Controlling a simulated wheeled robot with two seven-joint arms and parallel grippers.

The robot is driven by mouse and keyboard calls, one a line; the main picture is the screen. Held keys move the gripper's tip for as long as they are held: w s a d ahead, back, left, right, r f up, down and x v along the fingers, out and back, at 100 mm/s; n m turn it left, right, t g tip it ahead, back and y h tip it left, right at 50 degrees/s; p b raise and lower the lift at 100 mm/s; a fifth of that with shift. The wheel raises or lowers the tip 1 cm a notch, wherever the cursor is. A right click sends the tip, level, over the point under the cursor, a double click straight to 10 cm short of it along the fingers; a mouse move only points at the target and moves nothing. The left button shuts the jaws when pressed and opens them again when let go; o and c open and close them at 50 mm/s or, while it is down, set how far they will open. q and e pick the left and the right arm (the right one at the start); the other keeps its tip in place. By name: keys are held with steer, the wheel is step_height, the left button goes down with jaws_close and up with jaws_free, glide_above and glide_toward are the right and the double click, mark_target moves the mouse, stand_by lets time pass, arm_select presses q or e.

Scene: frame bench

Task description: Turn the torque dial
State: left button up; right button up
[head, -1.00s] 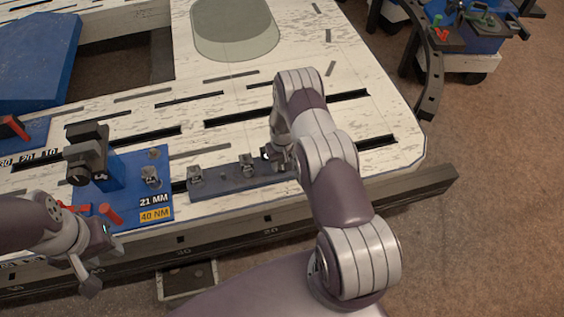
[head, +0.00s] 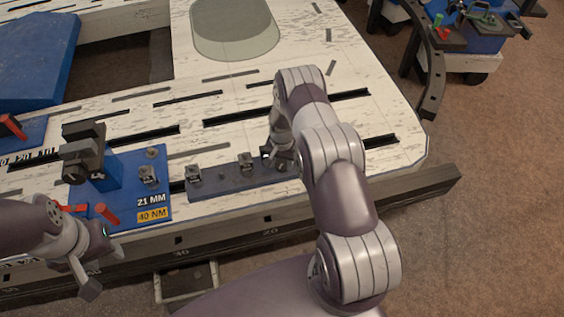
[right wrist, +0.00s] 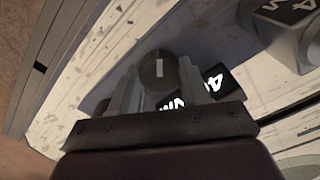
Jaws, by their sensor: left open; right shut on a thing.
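A dark round knob with a white mark (right wrist: 158,70), which looks like the torque dial, sits between the fingers of my right gripper in the right wrist view. A black label with white "40 NM"-like lettering (right wrist: 205,88) is beside it, partly hidden by a finger. My right gripper (right wrist: 163,88) is shut on the knob. In the head view my right gripper (head: 283,158) is at the right end of a grey rail (head: 222,181), and the knob is hidden there. My left gripper (head: 97,260) is open and empty in front of the bench edge.
A blue panel (head: 125,205) with "21 MM" and "40 NM" labels, red pegs and a dark tool holder (head: 84,155) stands left of the rail. A metal block (head: 246,161) is close to my right gripper.

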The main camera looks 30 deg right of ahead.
mark_target(282, 164)
steer(key=shift+m, duration=0.5)
steer(key=o, duration=1.1)
steer(key=shift+c, duration=0.2)
steer(key=shift+r, duration=0.1)
step_height(282, 164, up, 12)
steer(key=p, duration=0.2)
steer(key=shift+r, duration=0.25)
